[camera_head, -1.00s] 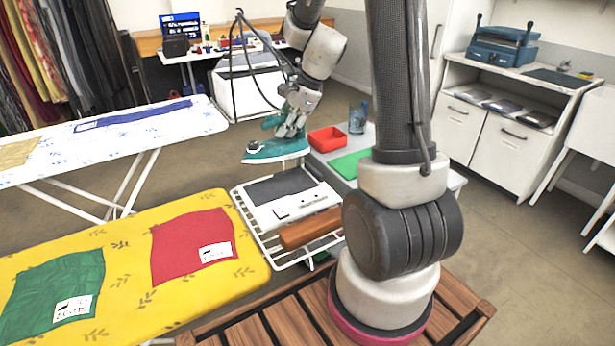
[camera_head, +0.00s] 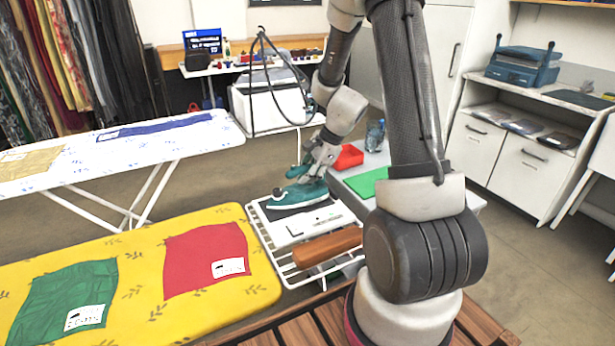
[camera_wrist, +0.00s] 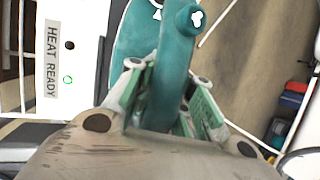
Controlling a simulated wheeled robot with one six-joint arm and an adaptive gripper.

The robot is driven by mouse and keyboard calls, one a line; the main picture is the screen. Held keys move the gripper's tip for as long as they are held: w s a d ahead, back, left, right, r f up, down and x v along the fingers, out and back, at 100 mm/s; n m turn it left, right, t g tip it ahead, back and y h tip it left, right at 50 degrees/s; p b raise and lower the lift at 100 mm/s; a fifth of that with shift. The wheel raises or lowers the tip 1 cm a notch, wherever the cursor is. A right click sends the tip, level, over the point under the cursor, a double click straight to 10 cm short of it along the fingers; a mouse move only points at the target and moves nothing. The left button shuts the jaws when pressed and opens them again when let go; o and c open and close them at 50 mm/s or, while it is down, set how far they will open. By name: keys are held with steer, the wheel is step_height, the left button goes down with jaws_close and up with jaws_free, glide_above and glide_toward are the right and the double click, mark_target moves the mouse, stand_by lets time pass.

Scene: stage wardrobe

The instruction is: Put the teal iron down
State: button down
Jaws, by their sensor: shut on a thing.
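The teal iron (camera_head: 296,194) is in my gripper (camera_head: 318,160), which is shut on its handle. In the head view the iron is level, at the dark plate on the white rack (camera_head: 262,237); I cannot tell whether its sole touches the plate. In the wrist view the teal handle (camera_wrist: 172,60) runs between the two green-padded fingers (camera_wrist: 165,100). A white panel labelled "HEAT READY" (camera_wrist: 53,58) with a lit green ring shows to the left of the iron. The underside of the iron is hidden.
A wooden block (camera_head: 328,246) lies on the rack's near part. The yellow ironing board (camera_head: 140,270) with red and green cloths is at left, the white board (camera_head: 60,160) behind it. A red tray (camera_head: 347,157) and green mat (camera_head: 367,183) lie right of my gripper.

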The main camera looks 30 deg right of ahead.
steer(key=c, duration=1.2)
jaws_free()
steer(key=shift+f, duration=0.1)
steer(key=shift+c, duration=0.2)
steer(key=v, duration=1.2)
steer(key=s+a+r+n+h, duration=0.1)
steer(key=s+r+n, duration=0.3)
steer(key=s+n, duration=0.2)
steer(key=s+a+r+n+h, duration=0.1)
steer(key=s+r+n, duration=0.3)
steer(key=s, duration=0.5)
steer(key=s+a+r+n+t+h, duration=0.1)
steer(key=s+a+r+n+h, duration=0.1)
steer(key=s+r+n, duration=0.3)
steer(key=s+n, duration=0.2)
steer(key=n, duration=0.1)
steer(key=shift+s, duration=0.3)
